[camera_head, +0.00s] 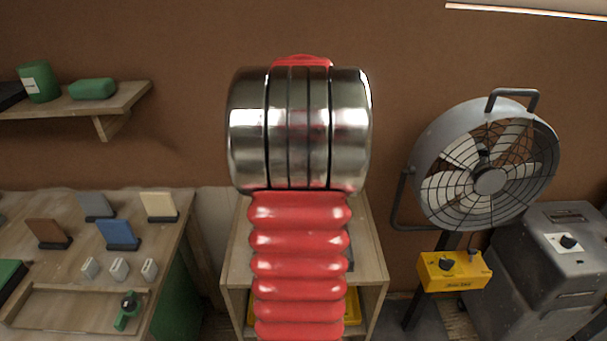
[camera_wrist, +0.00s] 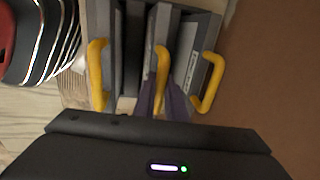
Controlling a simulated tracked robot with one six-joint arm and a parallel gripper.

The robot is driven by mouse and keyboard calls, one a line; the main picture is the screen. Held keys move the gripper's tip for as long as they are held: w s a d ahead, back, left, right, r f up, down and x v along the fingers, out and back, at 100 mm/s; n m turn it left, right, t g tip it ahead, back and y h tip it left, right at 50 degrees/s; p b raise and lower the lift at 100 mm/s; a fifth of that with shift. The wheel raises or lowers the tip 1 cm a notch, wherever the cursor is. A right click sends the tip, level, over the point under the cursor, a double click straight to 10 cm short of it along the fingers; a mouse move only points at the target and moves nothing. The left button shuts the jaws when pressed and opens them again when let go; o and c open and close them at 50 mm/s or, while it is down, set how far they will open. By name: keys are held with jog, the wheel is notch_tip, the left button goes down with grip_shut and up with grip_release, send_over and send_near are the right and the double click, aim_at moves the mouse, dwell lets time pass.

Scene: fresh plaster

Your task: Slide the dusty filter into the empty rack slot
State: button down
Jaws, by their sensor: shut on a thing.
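In the wrist view, my gripper (camera_wrist: 160,97) is shut on the yellow handle of the middle grey filter (camera_wrist: 161,35). I take this to be the dusty filter, but dust is hard to make out. The filter stands between dark divider plates of the rack (camera_wrist: 134,45), with dark gaps to its left. I cannot tell how deep it sits or which gap is the empty slot. A filter with a yellow handle (camera_wrist: 97,75) is on the left. Another, with a pale label and yellow handle (camera_wrist: 210,82), is on the right. In the head view, my arm hides the gripper, filter and rack.
In the head view, a wooden cabinet (camera_head: 371,245) stands behind my arm. A workbench (camera_head: 70,205) with sample boards is at left, under a shelf (camera_head: 125,98). A caged fan (camera_head: 488,180), a yellow control box (camera_head: 455,271) and a grey machine (camera_head: 530,300) stand at right.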

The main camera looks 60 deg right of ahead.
jog(key=shift+f, duration=0.1)
jog(key=c, duration=1.7)
grip_release()
jog(key=r, duration=0.4)
jog(key=a+r, duration=0.1)
jog(key=r, duration=0.4)
jog(key=s+a+r, duration=0.1)
jog(key=r, duration=0.3)
jog(key=shift+r, duration=0.3)
